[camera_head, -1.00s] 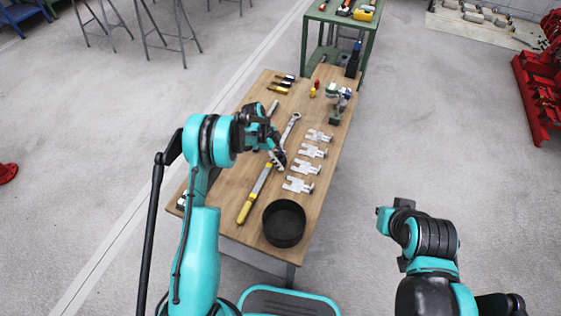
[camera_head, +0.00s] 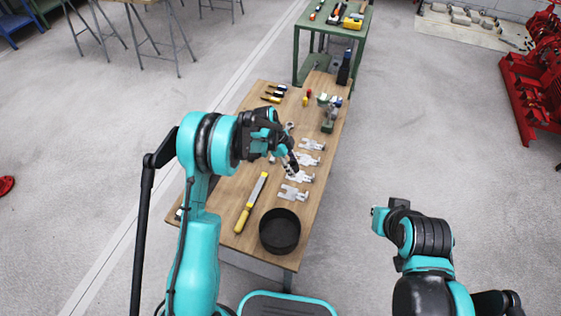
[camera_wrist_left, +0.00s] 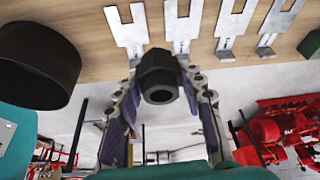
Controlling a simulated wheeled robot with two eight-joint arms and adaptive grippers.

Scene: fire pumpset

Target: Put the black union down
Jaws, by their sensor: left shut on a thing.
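In the left wrist view, the black union (camera_wrist_left: 158,75), a dark hex-shaped fitting with a round open end, sits between the two fingers of my left gripper (camera_wrist_left: 160,70). The gripper is shut on it. The wooden table's surface (camera_wrist_left: 98,60) shows behind the union. In the head view, my left gripper (camera_head: 287,157) is over the table (camera_head: 232,222), near the row of pale metal plates. I cannot make out the union clearly there.
Several pale notched plates (camera_head: 293,193) lie along the table's right side. A black round container (camera_head: 280,231) stands at the near end, beside a yellow-handled tool (camera_head: 250,203). Screwdrivers (camera_head: 273,96) and a green tool (camera_head: 328,115) lie farther back. A green table (camera_head: 331,29) stands beyond.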

